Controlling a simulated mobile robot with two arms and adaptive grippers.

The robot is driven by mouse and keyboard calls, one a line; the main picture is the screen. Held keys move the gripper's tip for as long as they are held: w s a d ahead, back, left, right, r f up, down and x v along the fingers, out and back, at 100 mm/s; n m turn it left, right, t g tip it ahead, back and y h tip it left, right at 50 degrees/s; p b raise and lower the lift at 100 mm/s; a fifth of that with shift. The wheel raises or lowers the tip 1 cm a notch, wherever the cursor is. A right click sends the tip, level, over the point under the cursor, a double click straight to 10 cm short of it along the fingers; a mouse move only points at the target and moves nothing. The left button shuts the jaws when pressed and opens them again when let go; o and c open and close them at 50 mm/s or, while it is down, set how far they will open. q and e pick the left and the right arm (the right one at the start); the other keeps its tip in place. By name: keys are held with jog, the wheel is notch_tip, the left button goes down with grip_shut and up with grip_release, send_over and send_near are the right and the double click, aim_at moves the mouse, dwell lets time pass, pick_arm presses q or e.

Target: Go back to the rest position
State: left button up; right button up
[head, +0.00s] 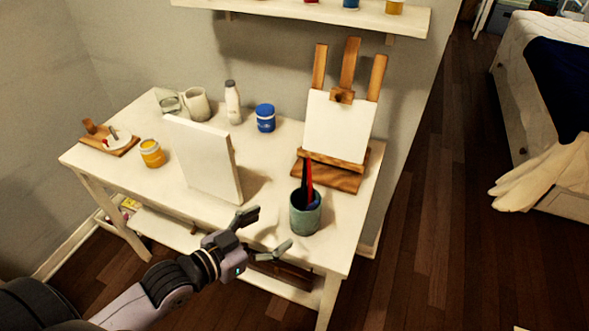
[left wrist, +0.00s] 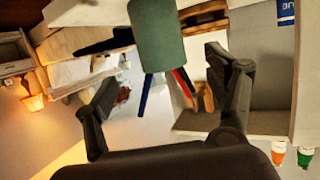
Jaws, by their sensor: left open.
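My left gripper (head: 266,232) is open and empty at the front edge of the white table (head: 258,170). Its fingers point toward a green cup (head: 305,214) near the table's front right. The cup holds a red and a dark blue brush-like item and stands apart from the fingers. In the left wrist view the picture is turned over; the cup (left wrist: 157,36) shows beyond the spread fingers of the left gripper (left wrist: 165,85). My right gripper is in neither view.
A blank canvas (head: 205,160) stands left of the gripper. A small easel (head: 340,125) stands behind the cup. A yellow jar (head: 152,153), a blue jar (head: 265,118) and a white bottle (head: 232,103) are farther back. A wall shelf (head: 310,14) hangs above. Open floor lies right, before a bed (head: 515,85).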

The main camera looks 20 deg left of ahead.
pick_arm(q)
jog(key=shift+f, duration=0.1)
jog(key=s+f+n+g+y, duration=0.3)
jog(key=s+f+g+y, duration=0.3)
jog(key=s+f+g, duration=0.6)
jog(key=s+f+t+p, duration=0.1)
jog(key=s+f, duration=0.1)
jog(key=f, duration=1)
jog(key=s+f+p, duration=0.1)
jog(key=s+f, duration=0.1)
jog(key=f, duration=1)
jog(key=s+a+f, duration=0.1)
jog(key=s+f, duration=0.6)
jog(key=s, duration=0.1)
jog(key=s+a+f+g, duration=0.1)
jog(key=s+a+f, duration=0.1)
jog(key=s+f, duration=0.4)
jog(key=shift+s+a+f+p, duration=0.3)
jog(key=shift+s+f, duration=0.05)
jog(key=shift+s, duration=0.6)
